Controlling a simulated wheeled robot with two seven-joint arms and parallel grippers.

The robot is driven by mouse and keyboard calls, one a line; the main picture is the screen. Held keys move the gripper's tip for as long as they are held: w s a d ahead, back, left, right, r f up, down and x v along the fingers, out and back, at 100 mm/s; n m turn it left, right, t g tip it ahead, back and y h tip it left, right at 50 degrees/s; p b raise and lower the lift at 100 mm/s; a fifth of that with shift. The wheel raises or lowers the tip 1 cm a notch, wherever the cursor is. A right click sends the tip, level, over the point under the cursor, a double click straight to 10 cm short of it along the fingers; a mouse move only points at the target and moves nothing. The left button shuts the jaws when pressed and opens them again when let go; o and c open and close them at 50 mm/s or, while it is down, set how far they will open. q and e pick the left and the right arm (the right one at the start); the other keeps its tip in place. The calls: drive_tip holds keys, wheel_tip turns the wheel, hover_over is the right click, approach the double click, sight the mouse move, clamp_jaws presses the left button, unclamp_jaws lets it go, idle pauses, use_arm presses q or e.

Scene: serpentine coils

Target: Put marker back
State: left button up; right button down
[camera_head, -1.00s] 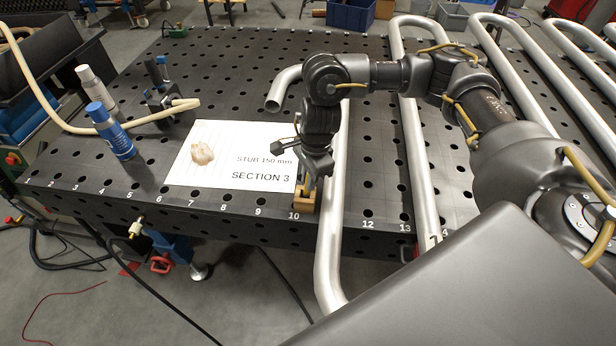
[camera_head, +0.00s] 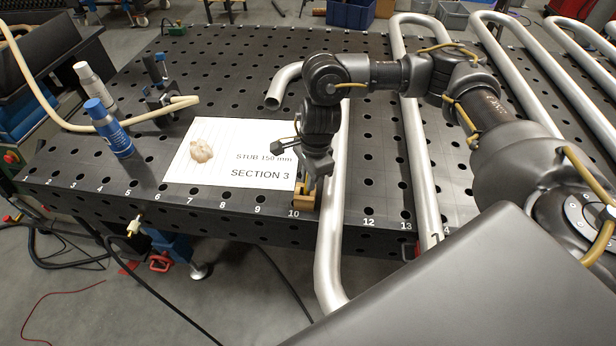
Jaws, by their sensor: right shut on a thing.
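My right gripper (camera_head: 311,183) points down at the front edge of the table, just above and against a small wooden block (camera_head: 303,200) near the number 10. It is shut on a thin object that I take to be the marker; the fingers and wrist hide most of it. I cannot tell whether its lower end is inside the block or only over it. My left gripper is not in view.
Bent steel pipe (camera_head: 330,240) runs close on the right. A blue can (camera_head: 109,130) and a grey-white can (camera_head: 93,86) stand at the left.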

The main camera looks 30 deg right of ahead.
drive_tip(key=shift+f, duration=0.1)
drive_tip(key=c, duration=1.3)
unclamp_jaws()
drive_tip(key=r, duration=0.3)
drive_tip(key=d+r+b, duration=0.1)
drive_tip(key=r, duration=0.6)
drive_tip(key=shift+s+d+r, duration=0.1)
drive_tip(key=shift+d+r, duration=0.05)
drive_tip(key=shift+r, duration=0.2)
